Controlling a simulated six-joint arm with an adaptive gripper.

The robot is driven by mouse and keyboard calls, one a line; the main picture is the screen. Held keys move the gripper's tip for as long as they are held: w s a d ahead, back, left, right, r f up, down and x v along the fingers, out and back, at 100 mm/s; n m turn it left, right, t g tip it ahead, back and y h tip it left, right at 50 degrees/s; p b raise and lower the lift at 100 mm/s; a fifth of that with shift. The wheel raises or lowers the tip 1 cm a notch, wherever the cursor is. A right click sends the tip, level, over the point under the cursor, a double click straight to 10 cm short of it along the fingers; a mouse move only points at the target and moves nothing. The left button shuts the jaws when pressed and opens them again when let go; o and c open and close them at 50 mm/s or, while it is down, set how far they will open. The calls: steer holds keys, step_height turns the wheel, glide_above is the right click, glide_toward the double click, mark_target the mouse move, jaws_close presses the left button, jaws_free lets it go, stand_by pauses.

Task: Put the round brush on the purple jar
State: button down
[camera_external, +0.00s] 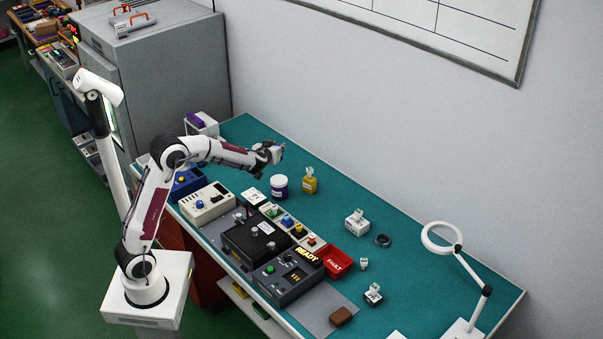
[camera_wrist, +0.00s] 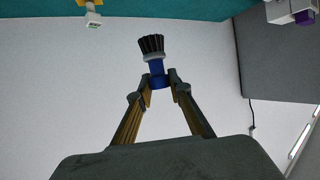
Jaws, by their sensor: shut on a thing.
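My gripper (camera_external: 275,153) is shut on the round brush (camera_wrist: 151,45) and holds it up above the bench. In the wrist view my gripper (camera_wrist: 158,82) has its fingers on the blue handle, with the black bristles pointing away from the fingers. In the external view the brush is too small to make out clearly. The purple jar (camera_external: 279,187), with a pale top and a light label, stands upright on the green bench. My gripper is above and a little left of it in the picture, apart from it. The jar is not seen in the wrist view.
A yellow bottle (camera_external: 310,181) stands close to the jar's right. A white holder with a purple item (camera_external: 196,119) is at the back left. Black consoles (camera_external: 255,240) and a red tray (camera_external: 335,262) lie in front. The bench's right part has free room.

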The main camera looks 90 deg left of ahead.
steer(key=shift+f, duration=0.1)
glide_above(279, 180)
steer(key=shift+a+f, duration=0.1)
steer(key=shift+f, duration=2.9)
steer(key=shift+f, duration=0.1)
steer(key=shift+f, duration=1.8)
steer(key=shift+f, duration=0.1)
steer(key=c, duration=1.8)
jaws_free()
steer(key=shift+c, duration=0.2)
steer(key=shift+r, duration=0.2)
steer(key=v, duration=1.2)
